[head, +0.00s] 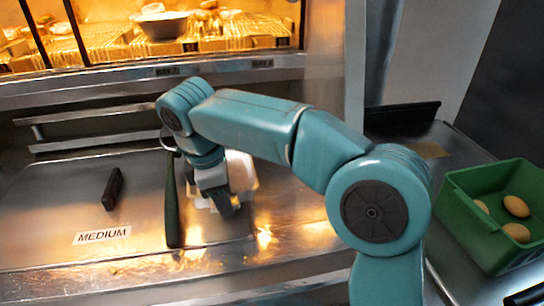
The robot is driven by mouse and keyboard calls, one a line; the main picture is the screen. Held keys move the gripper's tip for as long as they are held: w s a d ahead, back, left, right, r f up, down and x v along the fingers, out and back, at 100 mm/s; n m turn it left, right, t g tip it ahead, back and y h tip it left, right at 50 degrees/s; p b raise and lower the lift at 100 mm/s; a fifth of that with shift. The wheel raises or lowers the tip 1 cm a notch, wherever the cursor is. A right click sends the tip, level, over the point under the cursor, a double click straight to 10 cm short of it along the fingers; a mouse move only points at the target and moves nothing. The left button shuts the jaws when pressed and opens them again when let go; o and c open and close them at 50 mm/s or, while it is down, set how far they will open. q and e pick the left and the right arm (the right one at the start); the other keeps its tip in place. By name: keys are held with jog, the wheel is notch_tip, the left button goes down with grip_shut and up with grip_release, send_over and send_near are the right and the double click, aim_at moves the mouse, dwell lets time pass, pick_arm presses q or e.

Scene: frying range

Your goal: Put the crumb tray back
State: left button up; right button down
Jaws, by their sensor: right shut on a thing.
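My right gripper (226,202) is low over the steel worktop at the middle, pointing down, and is shut on a pale thing. This pale thing (242,172) shows beside and behind the gripper and is mostly hidden by it. I cannot tell for sure whether it is the crumb tray. A long dark green bar (173,205) stands out just left of the gripper, apart from its fingers. My left gripper is not in view.
The steel worktop (50,215) has a MEDIUM label (102,235) and a black handle (113,189). Steel rails (85,121) run behind it, below a lit food cabinet (100,42). A green crate (470,222) with potato-like items (516,206) stands at the right. The worktop's left part is mostly clear.

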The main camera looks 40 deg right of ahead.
jog(key=shift+r, duration=0.1)
jog(key=w+d+f, duration=0.1)
jog(key=d, duration=0.5)
jog(key=w+d+f+p, duration=0.1)
jog(key=d, duration=0.6)
jog(key=w+d+f, duration=0.1)
jog(key=d, duration=0.5)
jog(key=shift+w+d+f+p, duration=0.15)
jog(key=shift+w+p, duration=0.15)
jog(key=shift+p, duration=0.05)
notch_tip(320, 180, down, 3)
jog(key=shift+s+f+b, duration=0.1)
jog(key=shift+f+b, duration=0.05)
jog(key=shift+b, duration=0.25)
jog(key=shift+w+d+f, duration=0.2)
jog(key=shift+d+f, duration=0.05)
jog(key=shift+f, duration=0.05)
jog(key=shift+s, duration=0.1)
